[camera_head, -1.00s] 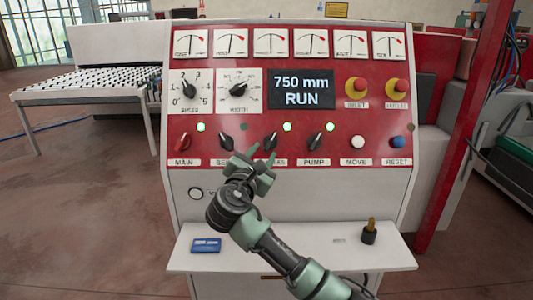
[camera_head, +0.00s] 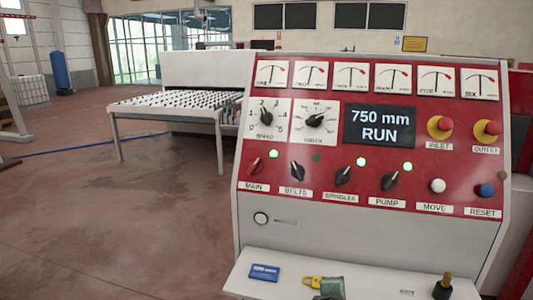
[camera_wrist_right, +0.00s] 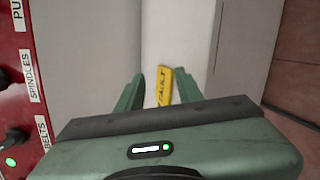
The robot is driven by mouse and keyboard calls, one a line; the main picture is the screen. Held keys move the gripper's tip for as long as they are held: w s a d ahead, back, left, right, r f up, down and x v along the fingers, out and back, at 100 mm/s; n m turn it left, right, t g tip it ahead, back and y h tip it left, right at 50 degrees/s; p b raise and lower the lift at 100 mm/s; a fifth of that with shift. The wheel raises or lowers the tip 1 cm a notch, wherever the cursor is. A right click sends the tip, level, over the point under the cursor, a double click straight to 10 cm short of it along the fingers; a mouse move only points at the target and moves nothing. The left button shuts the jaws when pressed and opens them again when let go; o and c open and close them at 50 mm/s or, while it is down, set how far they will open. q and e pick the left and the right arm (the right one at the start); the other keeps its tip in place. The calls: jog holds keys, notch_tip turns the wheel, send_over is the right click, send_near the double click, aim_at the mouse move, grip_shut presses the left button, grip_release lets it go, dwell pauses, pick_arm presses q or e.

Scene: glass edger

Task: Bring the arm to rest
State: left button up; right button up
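My right gripper (camera_wrist_right: 158,92) shows in the right wrist view with its two green fingers apart. A yellow tag reading FAULT (camera_wrist_right: 164,88) appears between them; I cannot tell its depth, but the fingers do not visibly close on it. In the head view, a green part of my arm (camera_head: 328,289) shows at the bottom edge, low in front of the control panel (camera_head: 370,140), beside a small yellow thing (camera_head: 313,281). The rest of that arm is out of frame. My left gripper is in neither current view.
The panel's shelf (camera_head: 380,283) holds a blue box (camera_head: 265,272) and a dark stub with a brass top (camera_head: 443,288). The display (camera_head: 380,128) reads 750 mm RUN. A roller table (camera_head: 180,108) stands left behind the panel. The floor (camera_head: 110,220) at left is open.

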jog(key=s+d+f+m+g+y, duration=0.15)
jog(key=s+f+m, duration=0.3)
jog(key=s, duration=0.65)
jog(key=s+f+m+g+y, duration=0.25)
jog(key=s+f+m, duration=0.2)
jog(key=s, duration=0.55)
jog(key=s+f+m+g+y, duration=0.1)
jog(key=s+f+m+g, duration=0.3)
jog(key=s, duration=0.7)
notch_tip(320, 180, down, 30)
jog(key=s+m+b, duration=0.1)
jog(key=s+b, duration=0.1)
jog(key=b, duration=0.1)
jog(key=s+d+f+g+b, duration=0.1)
jog(key=s+d+f, duration=0.2)
jog(key=s+f, duration=1.3)
jog(key=shift+s+f+b, duration=0.25)
jog(key=shift+f+b, duration=0.05)
jog(key=shift+f, duration=0.2)
